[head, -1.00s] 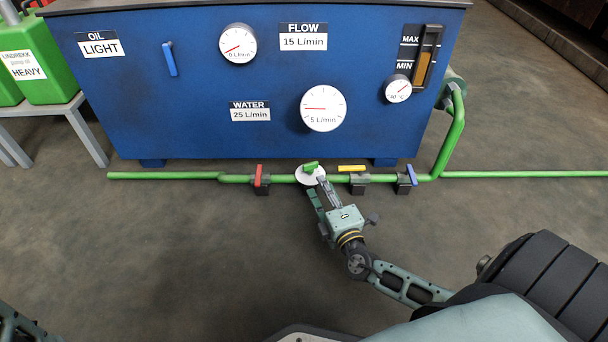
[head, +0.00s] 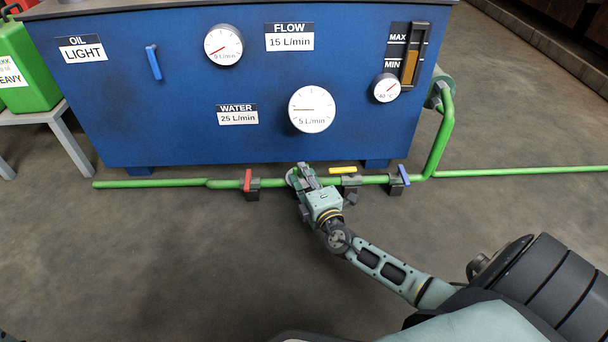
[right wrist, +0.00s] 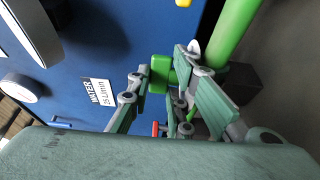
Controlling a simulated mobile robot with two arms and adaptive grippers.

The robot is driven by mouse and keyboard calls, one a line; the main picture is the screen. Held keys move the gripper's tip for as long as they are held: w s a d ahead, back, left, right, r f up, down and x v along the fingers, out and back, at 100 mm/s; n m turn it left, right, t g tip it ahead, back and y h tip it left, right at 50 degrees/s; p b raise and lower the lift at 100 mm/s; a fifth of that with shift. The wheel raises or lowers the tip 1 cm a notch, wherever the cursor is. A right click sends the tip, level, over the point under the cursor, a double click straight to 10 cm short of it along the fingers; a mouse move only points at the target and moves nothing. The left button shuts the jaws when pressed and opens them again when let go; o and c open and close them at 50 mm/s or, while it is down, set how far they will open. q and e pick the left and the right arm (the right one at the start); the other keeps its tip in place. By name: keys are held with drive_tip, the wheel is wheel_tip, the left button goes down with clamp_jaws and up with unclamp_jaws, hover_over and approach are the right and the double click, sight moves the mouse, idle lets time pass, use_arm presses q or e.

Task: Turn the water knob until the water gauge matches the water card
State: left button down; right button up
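The green water knob (right wrist: 160,73) shows between the fingers of my right gripper (right wrist: 163,75) in the right wrist view. Whether both pads press on it is unclear. In the head view my right gripper (head: 301,176) covers most of the knob at the green pipe. The water gauge (head: 312,109) is a white dial on the blue tank; its needle points left and its readout looks like 5 L/min. The water card (head: 238,114), left of it, reads 25 L/min; it also shows in the right wrist view (right wrist: 97,92). My left gripper is out of view.
Red (head: 247,180), yellow (head: 343,170) and blue (head: 404,175) valve handles sit along the pipe (head: 150,184). The floor in front is clear.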

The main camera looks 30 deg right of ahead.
clamp_jaws()
drive_tip(key=shift+n+y, duration=0.3)
drive_tip(key=shift+y, duration=0.2)
drive_tip(key=shift+w+d+n+g+y, duration=0.1)
drive_tip(key=shift+d+n+g+y, duration=0.15)
drive_tip(key=shift+n+y, duration=1.25)
drive_tip(key=shift+s+d+n+g+y, duration=0.1)
drive_tip(key=shift+d+n+g+y, duration=0.2)
drive_tip(key=shift+n+y, duration=1.2)
drive_tip(key=shift+w+d+n+g+y, duration=0.1)
drive_tip(key=shift+d+n+g+y, duration=0.3)
drive_tip(key=shift+y, duration=2.1)
drive_tip(key=shift+a+n+y, duration=0.2)
drive_tip(key=shift+n+y, duration=0.1)
drive_tip(key=o, duration=0.5)
unclamp_jaws()
